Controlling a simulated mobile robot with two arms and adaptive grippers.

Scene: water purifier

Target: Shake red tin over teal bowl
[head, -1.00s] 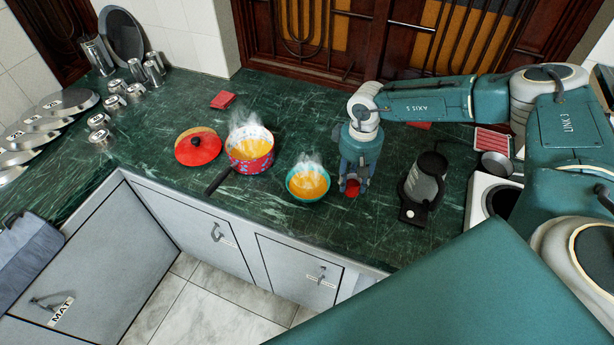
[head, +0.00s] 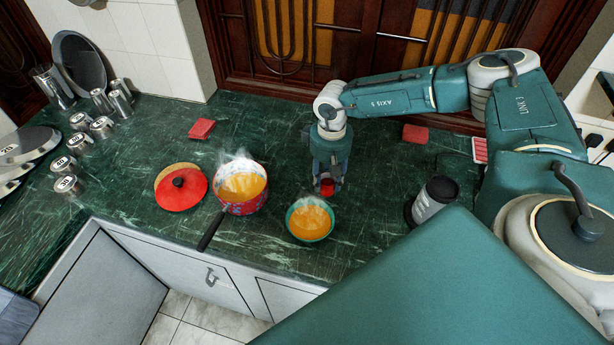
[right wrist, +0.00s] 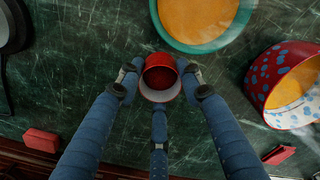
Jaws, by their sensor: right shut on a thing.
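The red tin (head: 327,187) is in my right gripper (head: 328,184), just behind and slightly right of the teal bowl (head: 291,222) in the head view. In the right wrist view, the fingers (right wrist: 160,78) close on both sides of the red tin (right wrist: 160,62), whose dark opening faces the camera. The teal bowl (right wrist: 243,14) is just beyond it. The bowl holds orange steaming food and stands upright on the counter. The tin's height above the counter is hard to judge. My left gripper is not in view.
A red patterned pan (head: 243,208) with orange food steams left of the bowl, its dark handle pointing forward. A red lid (head: 190,195) lies farther left. A black-lidded jug (head: 434,197) stands to the right. Red blocks (head: 201,129) lie behind on the green counter (head: 260,120).

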